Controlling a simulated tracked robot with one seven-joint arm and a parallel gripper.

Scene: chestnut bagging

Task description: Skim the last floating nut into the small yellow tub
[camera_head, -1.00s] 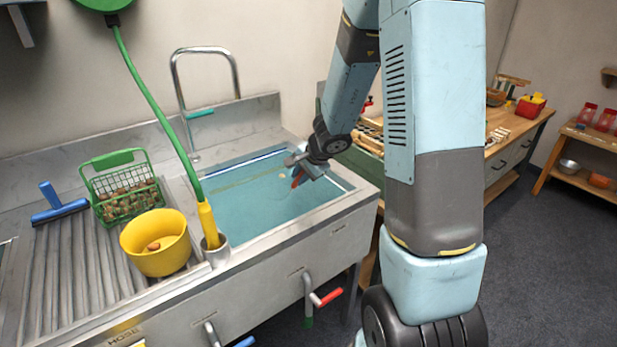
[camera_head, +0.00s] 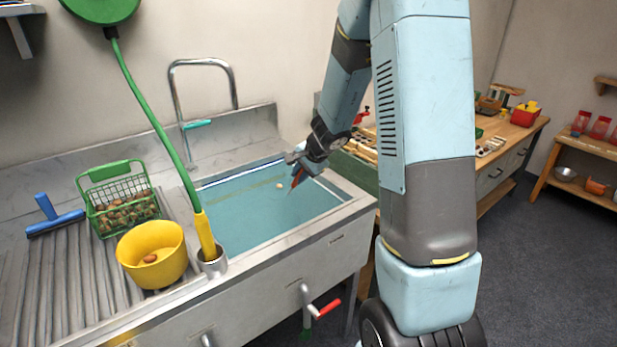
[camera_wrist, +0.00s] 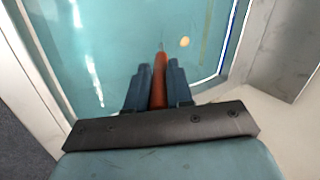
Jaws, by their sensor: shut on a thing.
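A pale tan nut (camera_head: 280,185) floats in the water of the steel sink (camera_head: 262,236), near its right end. It also shows in the wrist view (camera_wrist: 184,41), ahead and right of the fingers. My gripper (camera_head: 297,172) is over the sink's right end, shut on an orange-red handle (camera_wrist: 158,85). The handle narrows to a thin metal rod at the water; the tool's far end cannot be made out. The nut is apart from the visible part of the tool. The yellow tub (camera_head: 140,276) stands left of the basin with a brown nut (camera_head: 150,258) inside.
A green basket (camera_head: 122,190) of nuts and a blue squeegee (camera_head: 52,220) are on the ribbed drainboard. A green hose with a yellow nozzle (camera_head: 206,235) rests in a metal cup between tub and basin. A tap (camera_head: 205,66) arches behind the basin.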

